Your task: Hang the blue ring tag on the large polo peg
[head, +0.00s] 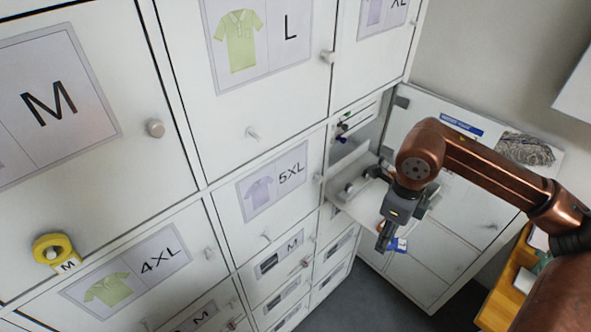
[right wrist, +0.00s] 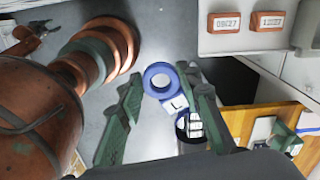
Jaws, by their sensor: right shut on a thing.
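My right gripper (head: 386,236) is shut on the blue ring tag (head: 398,244), out in front of the low cabinet at right. In the right wrist view the blue ring (right wrist: 160,80) and its white label marked L (right wrist: 175,104) show between the fingertips (right wrist: 163,90). The large polo door, marked L with a green polo picture (head: 239,40), is at the top middle. Its bare peg (head: 252,134) sticks out below the picture, well up and left of my gripper. My left gripper is not in view.
A yellow ring tag (head: 52,248) hangs on the M door's peg at left. The 5XL door has a bare peg (head: 267,237), and round knobs (head: 328,57) stick out from doors. A wooden table (head: 506,290) is at lower right. Grey floor lies below.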

